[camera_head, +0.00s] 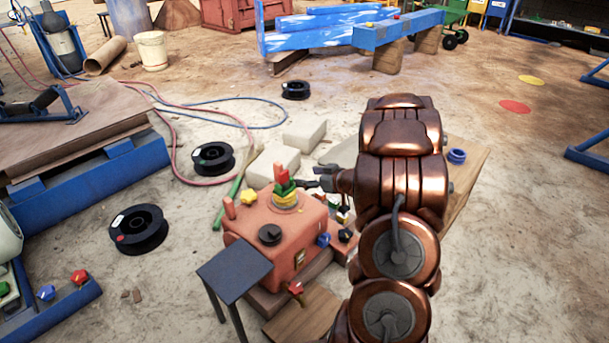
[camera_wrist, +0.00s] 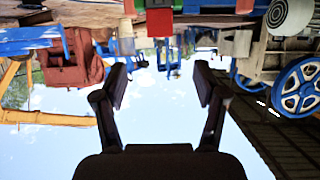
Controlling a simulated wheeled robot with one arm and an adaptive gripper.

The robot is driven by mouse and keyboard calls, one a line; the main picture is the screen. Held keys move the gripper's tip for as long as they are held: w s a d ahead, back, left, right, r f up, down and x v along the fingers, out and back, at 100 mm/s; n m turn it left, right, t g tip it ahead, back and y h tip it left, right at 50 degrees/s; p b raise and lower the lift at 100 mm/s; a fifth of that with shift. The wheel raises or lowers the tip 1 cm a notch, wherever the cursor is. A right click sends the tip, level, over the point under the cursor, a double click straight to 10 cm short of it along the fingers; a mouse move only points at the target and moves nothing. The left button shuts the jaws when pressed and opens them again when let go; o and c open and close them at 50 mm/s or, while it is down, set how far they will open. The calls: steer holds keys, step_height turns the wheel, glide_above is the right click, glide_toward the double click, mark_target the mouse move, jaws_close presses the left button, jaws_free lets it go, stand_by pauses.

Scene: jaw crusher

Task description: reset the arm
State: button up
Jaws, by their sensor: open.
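My copper-coloured arm (camera_head: 402,190) rises at the right of centre in the head view. It is bent, with its end pointing left. My gripper (camera_head: 318,178) is beside the top of an orange-red machine box (camera_head: 262,236), close to the stacked coloured pieces on it; contact cannot be told. In the wrist view my gripper (camera_wrist: 160,82) has its two dark fingers spread wide with nothing between them. That view is upside down and shows sky behind the fingers.
The box carries a yellow knob (camera_head: 248,197) and a black cap (camera_head: 270,234). A small dark table (camera_head: 234,268) stands at its front left. Pale blocks (camera_head: 274,166) lie behind it. Black spools (camera_head: 139,229) and hoses lie on the left floor. The right floor is largely clear.

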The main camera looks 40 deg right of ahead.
step_height(320, 180, up, 13)
steer(key=w+d+g+h+p, duration=0.15)
steer(key=h+p, duration=0.25)
steer(key=p, duration=0.5)
steer(key=s+a+r+m+g+h+p, duration=0.1)
steer(key=s+a+r+g+h+p, duration=0.15)
steer(key=r+p, duration=0.35)
steer(key=s+a+r+m+g+h+p, duration=0.1)
steer(key=s+a+r+g+p, duration=0.15)
steer(key=r, duration=0.55)
steer(key=s+a+r+g+y+p, duration=0.2)
steer(key=s+a+r+p, duration=0.4)
steer(key=s+a, duration=0.4)
steer(key=s+a+r+g+y+p, duration=0.1)
steer(key=s+a+r+g+p, duration=0.2)
steer(key=s+a+r+p, duration=0.4)
steer(key=s+a+r+g+y+p, duration=0.2)
steer(key=s+a+r+p, duration=0.5)
steer(key=s+a, duration=0.6)
steer(key=shift+s+r+g+y, duration=0.35)
steer(key=shift+s+r+g, duration=0.4)
steer(key=shift+s+r, duration=0.2)
